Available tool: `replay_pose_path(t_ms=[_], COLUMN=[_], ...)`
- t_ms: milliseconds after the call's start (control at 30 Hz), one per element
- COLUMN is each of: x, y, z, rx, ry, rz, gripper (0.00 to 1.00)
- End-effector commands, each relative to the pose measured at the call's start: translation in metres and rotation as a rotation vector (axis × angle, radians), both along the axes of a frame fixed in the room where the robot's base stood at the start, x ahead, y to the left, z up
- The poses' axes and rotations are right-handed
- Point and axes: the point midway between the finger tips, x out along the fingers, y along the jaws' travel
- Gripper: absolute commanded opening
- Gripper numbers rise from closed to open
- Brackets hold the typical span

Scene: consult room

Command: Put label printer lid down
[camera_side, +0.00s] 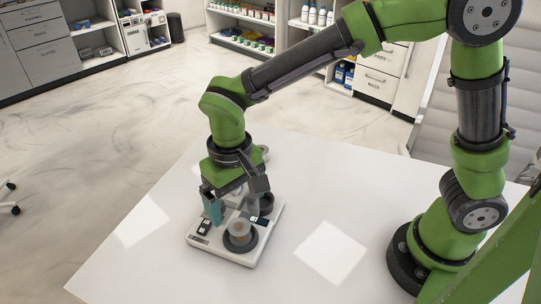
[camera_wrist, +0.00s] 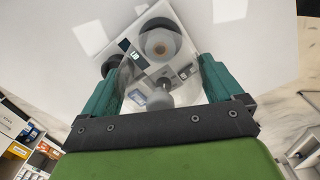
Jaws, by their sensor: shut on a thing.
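The label printer (camera_side: 224,256) is a pale, flat-based unit near the left part of the white table, with a label roll (camera_side: 240,232) on a dark round holder. In the wrist view the printer's roll (camera_wrist: 160,44) shows beyond my fingers. My gripper (camera_side: 234,204) points down over the printer, its teal fingers (camera_wrist: 158,68) spread to either side of a clear, see-through lid (camera_wrist: 128,76). It is shut on this lid. The lid's outline is faint, and I cannot tell whether its edge touches the printer base.
The white table (camera_side: 330,200) is clear around the printer, with bright light patches on it. Shelves with bottles (camera_side: 245,28) and drawer cabinets (camera_side: 45,50) stand well beyond the table.

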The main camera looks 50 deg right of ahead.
Motion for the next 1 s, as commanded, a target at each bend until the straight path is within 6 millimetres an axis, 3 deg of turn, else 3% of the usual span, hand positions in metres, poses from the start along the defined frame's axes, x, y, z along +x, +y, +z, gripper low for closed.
replay_pose_path(t_ms=[167,333,500,600,700,800,1000], x=[0.015,0.019,-0.001,-0.018,-0.033,-0.041,-0.039], y=[-0.030,-0.104,-0.178,-0.206,-0.220,-0.221,-0.221], z=[0.017,0.011,-0.006,-0.017,-0.027,-0.039,-0.070], rx=[0.004,0.001,0.000,0.000,0.000,-0.001,0.000], ry=[-0.007,0.003,0.008,0.011,0.012,0.014,0.006], rz=[-0.085,-0.244,-0.378,-0.424,-0.433,-0.412,-0.394], gripper=[0.65,0.65,0.65,0.65,0.65,0.65,0.65])
